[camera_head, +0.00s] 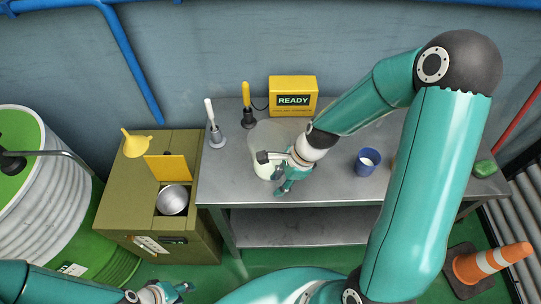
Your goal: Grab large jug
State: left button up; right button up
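A large pale, translucent jug (265,138) stands upright on the grey metal table, left of its middle. My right gripper (271,174) is at the jug's front right side, with its fingers spread apart and part of the jug's lower body between them. The wrist and fingers hide part of the jug, and I cannot tell whether both fingers touch it. My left gripper (172,292) is low at the bottom edge, in front of the olive cabinet, far from the jug. It is small and partly cut off.
Two upright tools, one white-handled (211,120) and one yellow-handled (246,98), stand left of and behind the jug. A yellow READY box (292,84) is behind it. A blue cup (366,166) stands to the right. An olive cabinet (120,205) adjoins the table (235,188).

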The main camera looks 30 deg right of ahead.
jog(key=shift+f, duration=0.15)
grip_shut()
jog(key=shift+r, duration=0.2)
dwell(0.5)
